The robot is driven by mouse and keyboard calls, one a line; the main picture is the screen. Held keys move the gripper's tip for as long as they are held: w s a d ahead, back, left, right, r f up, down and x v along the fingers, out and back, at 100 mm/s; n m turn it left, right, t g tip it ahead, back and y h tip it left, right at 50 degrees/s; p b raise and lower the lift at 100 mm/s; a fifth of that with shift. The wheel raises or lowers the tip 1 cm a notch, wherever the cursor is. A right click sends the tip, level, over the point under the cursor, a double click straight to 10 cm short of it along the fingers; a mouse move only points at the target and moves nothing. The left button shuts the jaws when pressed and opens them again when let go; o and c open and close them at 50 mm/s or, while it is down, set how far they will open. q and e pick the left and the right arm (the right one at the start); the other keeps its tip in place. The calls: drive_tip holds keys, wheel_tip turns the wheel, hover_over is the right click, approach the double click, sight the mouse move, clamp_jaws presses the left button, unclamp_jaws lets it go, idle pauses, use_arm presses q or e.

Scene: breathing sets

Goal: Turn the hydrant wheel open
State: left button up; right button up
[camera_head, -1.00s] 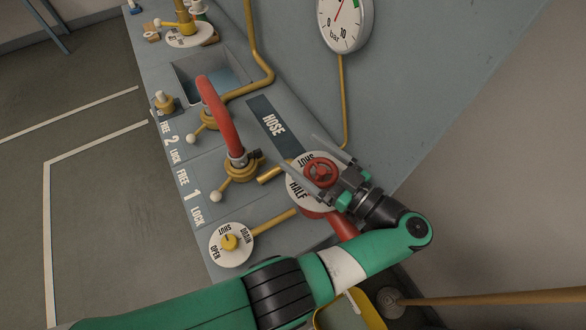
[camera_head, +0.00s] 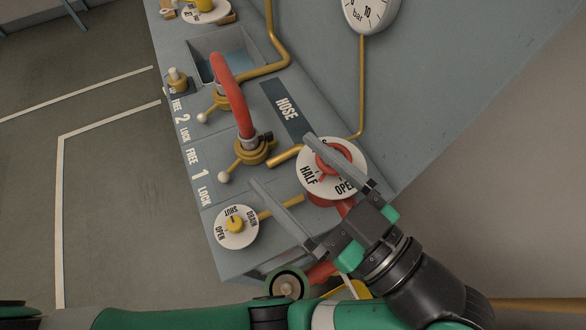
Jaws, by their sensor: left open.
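The red hydrant wheel (camera_head: 326,160) sits over a round white plate (camera_head: 308,155) marked HALF and OPEN; a third label is mostly hidden. It is on the grey panel's right side, above a red pipe. My left gripper (camera_head: 280,158) comes from the lower right with its two long grey fingers spread wide and nothing between them. One finger crosses in front of the wheel and hides part of it; I cannot tell whether they touch. The other finger lies to the left, over the panel. My right gripper is not in view.
A red hose (camera_head: 232,95) arches between two yellow valves on the panel. A SHUT/DRAIN/OPEN dial (camera_head: 236,228) is at lower left. A pressure gauge (camera_head: 370,8) and yellow pipe (camera_head: 362,85) are on the wall behind. Open floor is at left.

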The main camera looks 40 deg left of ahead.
use_arm(q)
drive_tip(key=shift+s+d+r, duration=0.15)
drive_tip(key=shift+s+r, duration=0.05)
drive_tip(key=shift+s, duration=0.2)
